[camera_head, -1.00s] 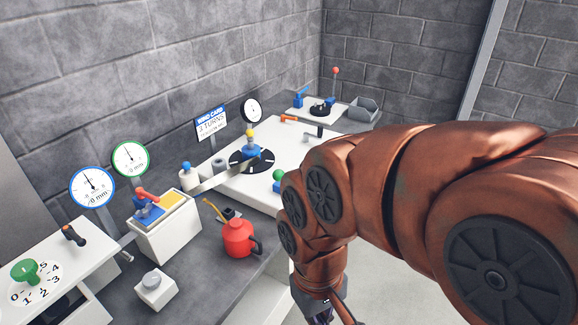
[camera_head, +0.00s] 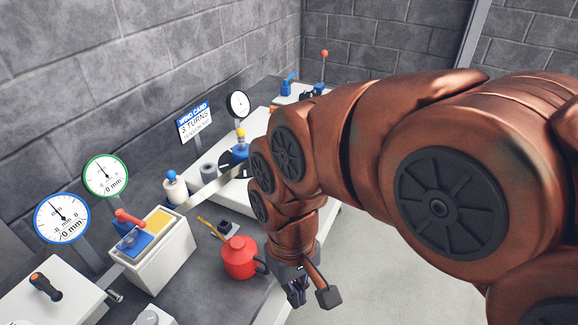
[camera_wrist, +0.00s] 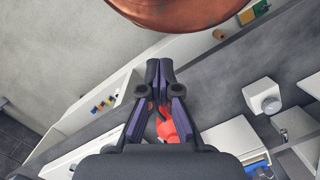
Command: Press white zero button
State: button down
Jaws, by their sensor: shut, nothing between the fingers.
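A white box with a round pale button on top (camera_head: 152,319) stands at the bottom edge of the head view, partly cut off. In the wrist view the white box with its round button (camera_wrist: 264,97) is whole, on the dark bench to the right of my fingers. No zero mark can be read on it. My gripper (camera_head: 297,293) is shut and empty, pointing down, to the right of the red can and apart from the button. In the wrist view its closed fingertips (camera_wrist: 160,68) are at the centre.
A red can (camera_head: 240,257) stands on the grey bench between my gripper and the white box.

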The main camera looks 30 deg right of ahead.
jog(key=w+a+r+m+t+y+p, duration=0.1)
jog(key=w+r+m+y, duration=0.1)
jog(key=w, duration=0.5)
jog(key=w+a+r+m+y+p, duration=0.1)
jog(key=w+m, duration=0.1)
jog(key=w, duration=0.4)
jog(key=w+d+r+m+t+y+p, duration=0.1)
jog(key=w+d+m+t+y, duration=0.2)
jog(key=w, duration=0.4)
jog(key=w+d+r+m, duration=0.1)
jog(key=w+d+m, duration=0.2)
jog(key=w+d, duration=0.35)
jog(key=w+d+f+m+t, duration=0.1)
jog(key=w+d+m, duration=0.3)
jog(key=d, duration=0.4)
jog(key=w+d+f+m+t+p, duration=0.1)
jog(key=w+d+f+m+t, duration=0.1)
jog(key=d, duration=0.7)
jog(key=w+m+t, duration=0.1)
jog(key=w+m, duration=0.1)
jog(key=w, duration=0.1)
jog(key=shift+w+d+t, duration=0.2)
jog(key=shift+w+t, duration=0.1)
jog(key=shift+w, duration=0.1)
jog(key=shift+f+b, duration=1.95)
jog(key=shift+f, duration=2.4)
jog(key=shift+f, duration=0.15)
jog(key=shift+f, duration=0.3)
